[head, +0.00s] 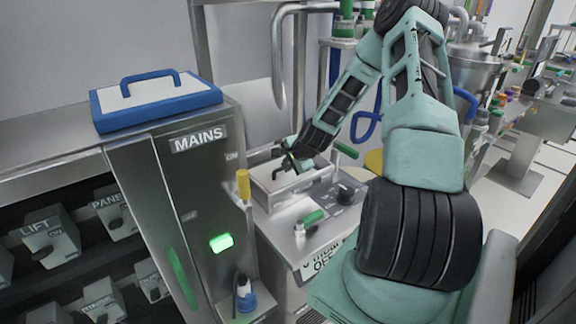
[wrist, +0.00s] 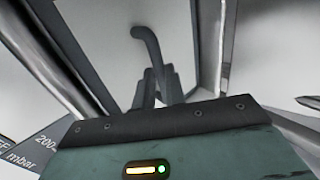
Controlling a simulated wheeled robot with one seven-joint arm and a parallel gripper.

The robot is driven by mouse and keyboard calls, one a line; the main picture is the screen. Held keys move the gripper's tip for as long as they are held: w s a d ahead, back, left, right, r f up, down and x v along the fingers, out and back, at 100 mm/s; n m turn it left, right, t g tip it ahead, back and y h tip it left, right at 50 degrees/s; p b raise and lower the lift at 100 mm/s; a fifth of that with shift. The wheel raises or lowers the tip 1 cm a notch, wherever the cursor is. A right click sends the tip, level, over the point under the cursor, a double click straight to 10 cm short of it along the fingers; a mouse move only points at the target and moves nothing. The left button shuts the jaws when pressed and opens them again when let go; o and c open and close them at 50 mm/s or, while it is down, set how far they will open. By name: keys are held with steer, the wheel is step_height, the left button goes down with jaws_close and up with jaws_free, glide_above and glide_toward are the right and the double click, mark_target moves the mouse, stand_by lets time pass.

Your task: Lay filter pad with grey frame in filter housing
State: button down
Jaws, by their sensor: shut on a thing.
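My gripper (head: 288,160) is over the open metal filter housing (head: 268,201) on the right-hand unit. In the wrist view my gripper (wrist: 158,88) is shut on the dark grey handle (wrist: 147,43) of the grey-framed filter pad. The pad's pale face (wrist: 103,28) and grey frame (wrist: 206,45) fill much of that view, with metal walls running along both sides. In the head view the pad's pale face (head: 299,183) shows within the housing's rim, partly hidden by my gripper. I cannot tell whether the pad rests on the housing floor.
A filter pad with blue frame and handle (head: 160,100) lies on top of the MAINS cabinet (head: 199,138) at left. A yellow-topped lever (head: 243,184), a green-handled valve (head: 312,218) and a black knob (head: 346,190) stand close around the housing. A green-handled lever (head: 345,149) is behind.

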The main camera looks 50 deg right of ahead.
steer(key=shift+f, duration=0.1)
steer(key=c, duration=1.4)
jaws_free()
steer(key=shift+o, duration=0.2)
steer(key=v, duration=1.7)
steer(key=shift+b, duration=0.4)
